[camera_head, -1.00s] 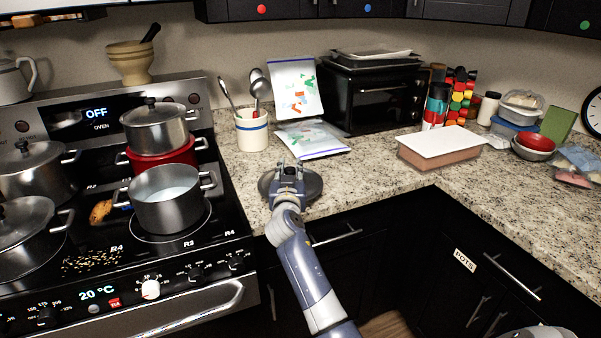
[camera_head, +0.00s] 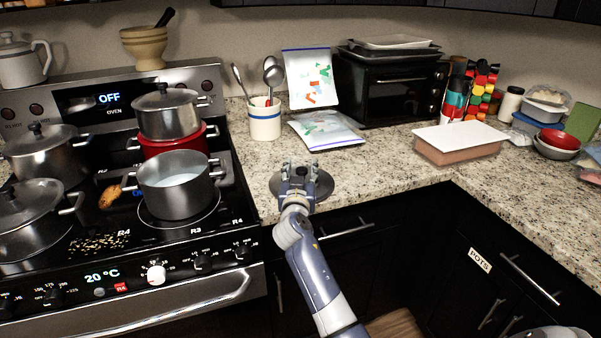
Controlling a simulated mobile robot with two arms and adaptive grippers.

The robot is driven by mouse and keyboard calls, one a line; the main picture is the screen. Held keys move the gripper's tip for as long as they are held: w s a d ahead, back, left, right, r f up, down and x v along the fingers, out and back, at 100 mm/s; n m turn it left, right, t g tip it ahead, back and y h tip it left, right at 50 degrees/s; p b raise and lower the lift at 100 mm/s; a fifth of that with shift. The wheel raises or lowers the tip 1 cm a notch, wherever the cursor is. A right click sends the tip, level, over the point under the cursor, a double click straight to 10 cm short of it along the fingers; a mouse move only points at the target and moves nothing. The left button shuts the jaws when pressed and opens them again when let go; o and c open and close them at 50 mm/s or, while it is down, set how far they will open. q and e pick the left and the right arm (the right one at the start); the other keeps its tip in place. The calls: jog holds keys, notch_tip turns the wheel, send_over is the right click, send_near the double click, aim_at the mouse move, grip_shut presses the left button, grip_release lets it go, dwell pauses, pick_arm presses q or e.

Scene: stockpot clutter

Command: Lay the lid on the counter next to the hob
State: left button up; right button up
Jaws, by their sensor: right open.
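A round steel lid (camera_head: 322,185) lies on the granite counter (camera_head: 247,180) just right of the hob (camera_head: 228,216). My right gripper (camera_head: 299,167) is open above the lid and hides its middle; I cannot tell whether it touches the lid's knob. An uncovered steel pot (camera_head: 176,198) with pale liquid inside stands on the hob's front right ring. My left gripper is not in view.
Other lidded pots stand on the hob, one (camera_head: 167,112) atop a red pot (camera_head: 180,143). Behind the lid are a utensil crock (camera_head: 264,122) and plastic bags (camera_head: 327,129). A pink container with a white lid (camera_head: 460,145) stands to the right.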

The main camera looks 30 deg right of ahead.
jog(key=b+v, duration=0.1)
jog(key=v, duration=1.1)
jog(key=shift+b, duration=0.4)
jog(key=shift+a, duration=0.1)
